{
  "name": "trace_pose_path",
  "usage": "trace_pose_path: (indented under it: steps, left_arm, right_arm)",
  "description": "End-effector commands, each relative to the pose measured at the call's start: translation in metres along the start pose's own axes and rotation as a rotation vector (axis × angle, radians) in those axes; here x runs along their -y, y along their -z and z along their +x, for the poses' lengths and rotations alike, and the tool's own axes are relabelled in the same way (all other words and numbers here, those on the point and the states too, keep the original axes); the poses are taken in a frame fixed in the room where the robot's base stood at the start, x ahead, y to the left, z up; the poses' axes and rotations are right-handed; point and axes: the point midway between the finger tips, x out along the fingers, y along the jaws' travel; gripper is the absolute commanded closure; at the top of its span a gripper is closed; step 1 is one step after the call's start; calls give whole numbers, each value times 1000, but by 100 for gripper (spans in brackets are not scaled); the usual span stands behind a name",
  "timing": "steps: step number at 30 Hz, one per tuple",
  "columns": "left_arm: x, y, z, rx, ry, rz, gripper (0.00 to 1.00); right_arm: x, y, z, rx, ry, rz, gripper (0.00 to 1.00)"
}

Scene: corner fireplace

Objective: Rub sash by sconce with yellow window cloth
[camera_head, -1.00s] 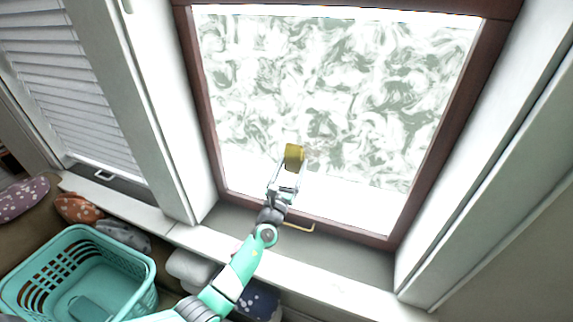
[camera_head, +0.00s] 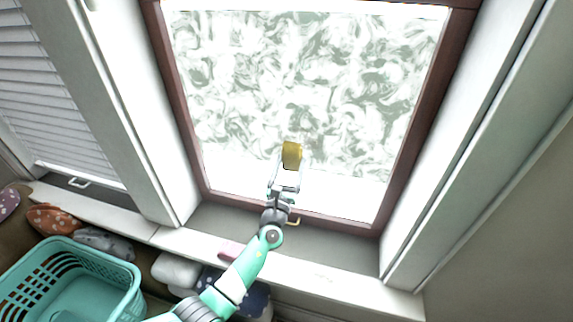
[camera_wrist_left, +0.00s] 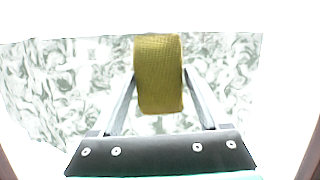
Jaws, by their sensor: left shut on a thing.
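The yellow window cloth (camera_head: 291,155) is a folded yellow pad in front of the lower middle of the window sash (camera_head: 180,95), which has a dark red-brown frame. My left gripper (camera_head: 286,171) is shut on the cloth. In the left wrist view the cloth (camera_wrist_left: 158,73) sits between the two fingers, with the glass behind it. Whitish-green swirling smears (camera_head: 300,80) cover most of the pane, and a strip along its bottom is clear. I cannot tell whether the cloth touches the glass. No sconce shows. My right gripper is not in view.
A teal laundry basket (camera_head: 122,297) stands at the lower left, near several cushions (camera_head: 52,219). A small pink thing (camera_head: 232,250) lies on the sill (camera_head: 320,272) beside my left arm. A brass-coloured handle (camera_head: 294,221) sits at the sash bottom. White reveals flank the window.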

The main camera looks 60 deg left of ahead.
Motion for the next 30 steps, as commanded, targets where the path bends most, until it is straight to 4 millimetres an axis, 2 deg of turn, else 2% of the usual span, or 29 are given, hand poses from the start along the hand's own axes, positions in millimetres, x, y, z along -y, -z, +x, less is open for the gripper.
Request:
trace_pose_path:
  steps: [8, 16, 24, 30]
  left_arm:
    - [28, 2, -1, 0, 3, -1, 67]
    - [34, 2, -1, 0, 2, 0, 67]
    - [60, 5, -1, 0, 4, -2, 67]
    - [65, 4, -1, 0, 1, 1, 67]
  right_arm:
    - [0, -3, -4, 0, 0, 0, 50]
    - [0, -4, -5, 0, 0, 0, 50]
    - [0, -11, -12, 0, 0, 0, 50]
    - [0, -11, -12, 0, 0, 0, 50]
